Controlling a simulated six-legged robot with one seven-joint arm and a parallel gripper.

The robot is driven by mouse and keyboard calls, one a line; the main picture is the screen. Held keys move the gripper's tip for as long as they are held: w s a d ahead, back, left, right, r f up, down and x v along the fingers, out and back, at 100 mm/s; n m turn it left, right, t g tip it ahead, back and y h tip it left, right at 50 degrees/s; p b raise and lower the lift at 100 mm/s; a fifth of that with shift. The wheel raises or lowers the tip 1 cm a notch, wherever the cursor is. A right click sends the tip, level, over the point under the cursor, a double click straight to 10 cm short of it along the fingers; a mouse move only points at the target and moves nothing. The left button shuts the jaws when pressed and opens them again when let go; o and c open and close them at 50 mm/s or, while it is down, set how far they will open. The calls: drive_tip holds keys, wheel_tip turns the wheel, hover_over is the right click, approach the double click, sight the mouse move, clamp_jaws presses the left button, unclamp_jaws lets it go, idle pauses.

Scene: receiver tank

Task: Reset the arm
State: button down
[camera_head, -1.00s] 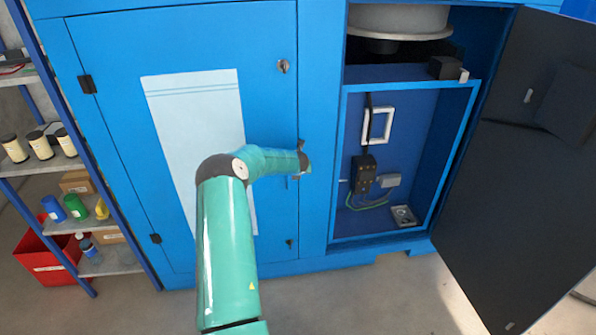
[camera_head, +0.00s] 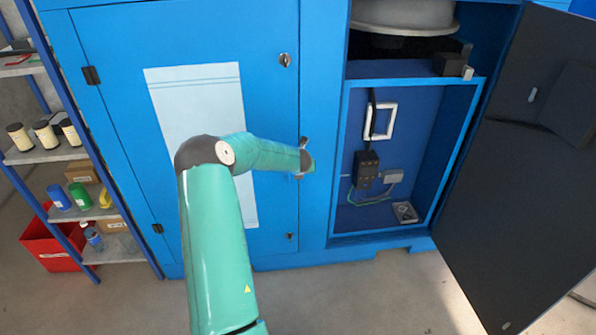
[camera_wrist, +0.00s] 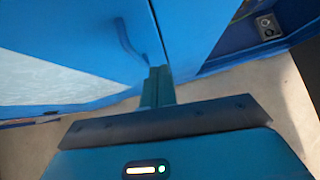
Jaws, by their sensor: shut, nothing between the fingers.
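My green arm reaches up from the bottom of the head view and bends right at the elbow. Its far end is in front of the blue cabinet (camera_head: 270,120), near the edge between the closed left door (camera_head: 275,210) and the open bay. In the wrist view my gripper (camera_wrist: 157,75) shows its two fingers together, shut and empty. The fingers appear in front of the lower part of the blue cabinet there; I cannot tell the gap. In the head view the fingers are mostly hidden by the wrist.
The open bay (camera_head: 405,165) holds a black switch box and a socket (camera_head: 405,212). A dark door (camera_head: 520,170) stands open at right. A shelf (camera_head: 45,155) with jars and bottles and a red bin (camera_head: 50,250) are at left. The floor (camera_head: 370,295) in front is bare.

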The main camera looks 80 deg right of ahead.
drive_tip(key=v, duration=0.6)
drive_tip(key=w+a+r+m+t+h, duration=0.1)
drive_tip(key=w+a+r+m, duration=0.25)
drive_tip(key=w+r, duration=0.45)
drive_tip(key=w+a+r+m+t+h, duration=0.1)
drive_tip(key=w+a+r+m, duration=0.25)
drive_tip(key=w, duration=0.85)
drive_tip(key=w+a+r+m+t+y, duration=0.1)
drive_tip(key=w+a+r+m, duration=0.25)
drive_tip(key=w+a, duration=0.35)
drive_tip(key=w+a+r+m+y, duration=0.1)
drive_tip(key=w+a+r+m, duration=0.1)
drive_tip(key=w+a+r, duration=0.55)
drive_tip(key=w+a+r+m+t+y, duration=0.1)
drive_tip(key=w+a+m+y, duration=0.1)
drive_tip(key=a, duration=1.2)
drive_tip(key=w+a+r+m+t+y, duration=0.1)
drive_tip(key=a+m+y, duration=0.15)
drive_tip(key=a, duration=1.15)
drive_tip(key=s+a+m+y, duration=0.1)
drive_tip(key=s+a, duration=0.3)
drive_tip(key=a, duration=0.7)
drive_tip(key=s+a+m+y, duration=0.1)
drive_tip(key=s+a+y, duration=0.2)
drive_tip(key=a, duration=0.8)
drive_tip(key=s, duration=0.2)
drive_tip(key=shift+s+a+f, duration=0.3)
drive_tip(key=shift+a+f, duration=0.05)
drive_tip(key=shift+f, duration=0.05)
